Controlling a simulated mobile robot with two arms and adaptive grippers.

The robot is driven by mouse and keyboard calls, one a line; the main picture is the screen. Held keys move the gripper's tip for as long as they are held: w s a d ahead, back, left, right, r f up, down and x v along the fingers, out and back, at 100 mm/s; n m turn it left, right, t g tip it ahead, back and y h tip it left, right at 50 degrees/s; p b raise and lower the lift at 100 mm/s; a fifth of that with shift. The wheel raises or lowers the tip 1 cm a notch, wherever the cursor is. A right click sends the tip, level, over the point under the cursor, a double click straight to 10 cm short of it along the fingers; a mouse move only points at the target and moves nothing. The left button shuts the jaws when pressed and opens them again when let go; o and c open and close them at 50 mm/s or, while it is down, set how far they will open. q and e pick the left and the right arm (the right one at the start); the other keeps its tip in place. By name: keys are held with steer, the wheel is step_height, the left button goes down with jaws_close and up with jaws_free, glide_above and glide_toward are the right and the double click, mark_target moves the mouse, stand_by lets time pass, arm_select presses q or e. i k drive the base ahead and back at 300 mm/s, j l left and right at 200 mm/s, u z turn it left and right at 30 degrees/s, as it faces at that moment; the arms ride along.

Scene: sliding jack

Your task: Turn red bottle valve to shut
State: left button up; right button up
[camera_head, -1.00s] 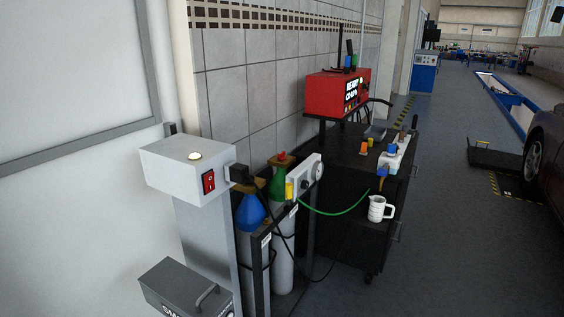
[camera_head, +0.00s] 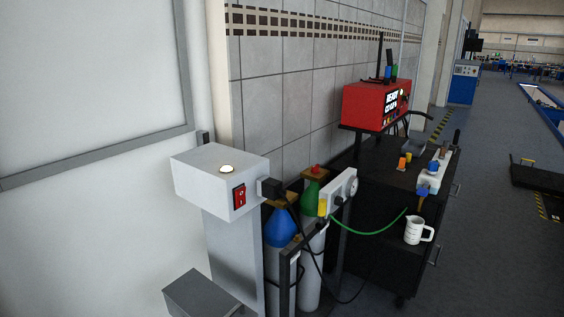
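The red valve knob (camera_head: 316,168) sits on top of a gas bottle with a green shoulder (camera_head: 311,194). The lower part of this bottle is partly hidden by the black rack frame and hoses. A second bottle with a blue shoulder (camera_head: 281,227) stands to its left and nearer, with a dark plug-like piece (camera_head: 270,189) over its top. Whether the red valve is open or shut cannot be read. Neither of my grippers is in view.
A white box with a red switch (camera_head: 239,196) on a grey post stands left of the bottles. A white gauge unit (camera_head: 340,191) with a green hose is on their right. A black cart (camera_head: 376,219) carries a red machine (camera_head: 375,104) and a white jug (camera_head: 417,231).

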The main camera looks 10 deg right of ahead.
mark_target(315, 169)
steer(key=i+l+u, duration=0.4)
steer(key=l, duration=0.25)
steer(key=i+l+u, duration=0.2)
steer(key=l, duration=0.2)
steer(key=i+l+u, duration=0.25)
steer(key=l, duration=0.15)
steer(key=k, duration=0.1)
